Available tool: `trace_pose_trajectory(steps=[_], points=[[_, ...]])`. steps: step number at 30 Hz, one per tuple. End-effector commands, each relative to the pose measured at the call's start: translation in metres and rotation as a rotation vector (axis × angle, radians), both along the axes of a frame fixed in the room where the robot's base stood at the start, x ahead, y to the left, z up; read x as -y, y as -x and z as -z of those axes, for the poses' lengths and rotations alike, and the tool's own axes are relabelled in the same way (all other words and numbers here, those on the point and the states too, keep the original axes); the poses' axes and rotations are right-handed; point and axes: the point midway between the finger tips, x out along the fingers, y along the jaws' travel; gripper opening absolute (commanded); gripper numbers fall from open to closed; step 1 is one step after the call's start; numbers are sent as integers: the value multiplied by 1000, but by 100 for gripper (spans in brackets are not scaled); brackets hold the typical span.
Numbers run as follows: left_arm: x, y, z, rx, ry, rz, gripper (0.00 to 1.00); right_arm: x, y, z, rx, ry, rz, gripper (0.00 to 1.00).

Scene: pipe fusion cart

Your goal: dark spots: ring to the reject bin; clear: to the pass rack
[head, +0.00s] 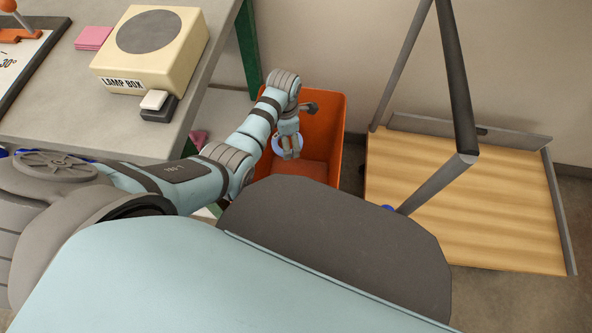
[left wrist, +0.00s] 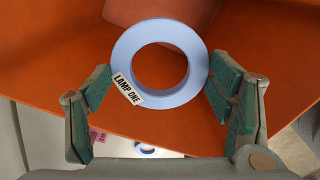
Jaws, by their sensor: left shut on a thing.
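My left gripper (head: 290,152) is shut on a pale blue ring (head: 281,147) and holds it over the open orange bin (head: 329,125). In the left wrist view the ring (left wrist: 190,40) sits between the green finger pads, with its face to the camera. It carries a label reading "LAMP ONE". I see no dark spots on the face in view; its far side is hidden. Orange bin walls (left wrist: 50,70) fill most of the view behind the ring. My right gripper is not in view. I cannot pick out the pass rack.
A cream lamp box (head: 185,50) stands on the grey bench (head: 60,110), with pink pads (head: 94,38) nearby. A wooden-decked cart (head: 490,210) with a grey handle stands right of the bin. Another ring (left wrist: 146,148) shows small below in the left wrist view.

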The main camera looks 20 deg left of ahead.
Motion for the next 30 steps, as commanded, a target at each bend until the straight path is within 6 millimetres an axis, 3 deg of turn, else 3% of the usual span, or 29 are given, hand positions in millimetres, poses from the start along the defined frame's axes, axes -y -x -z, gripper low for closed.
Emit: trace_pose_trajectory(steps=[1,2,6,16,19,30], points=[[0,0,-1,0,0,0,43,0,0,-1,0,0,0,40],[0,0,-1,0,0,0,78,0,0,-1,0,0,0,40],[0,0,-1,0,0,0,98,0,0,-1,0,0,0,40],[0,0,-2,1,1,0,98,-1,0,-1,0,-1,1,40],[0,-1,-11,3,0,0,98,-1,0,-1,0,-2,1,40],[0,-1,-104,5,0,0,98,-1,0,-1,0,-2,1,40]])
